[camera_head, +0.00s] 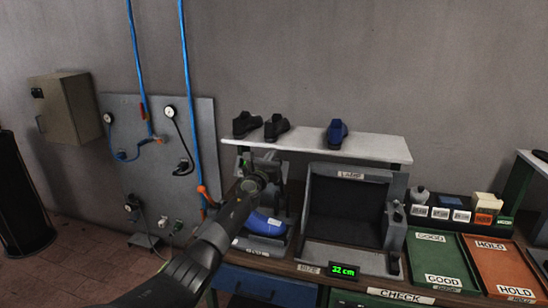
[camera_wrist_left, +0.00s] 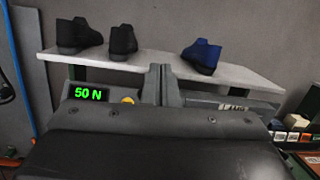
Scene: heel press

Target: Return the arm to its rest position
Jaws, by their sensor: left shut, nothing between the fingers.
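My left arm reaches in from the bottom of the head view, and its far end (camera_head: 254,182) is in front of the press station, below the shelf. In the left wrist view my left gripper (camera_wrist_left: 164,72) shows its two grey fingers close together with nothing between them. A grey press (camera_head: 268,165) stands behind the arm's end and is partly hidden by it. A blue shoe (camera_head: 266,223) lies at the station beside the forearm, apart from the fingers. The right gripper is not in view.
A white shelf (camera_head: 310,148) carries two black shoes (camera_head: 276,126) and a blue shoe (camera_head: 337,133). A dark grey box (camera_head: 345,212) stands right of the arm. Green (camera_head: 422,249) and orange (camera_head: 485,260) trays lie further right. A "50 N" display (camera_wrist_left: 89,94) shows in the wrist view.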

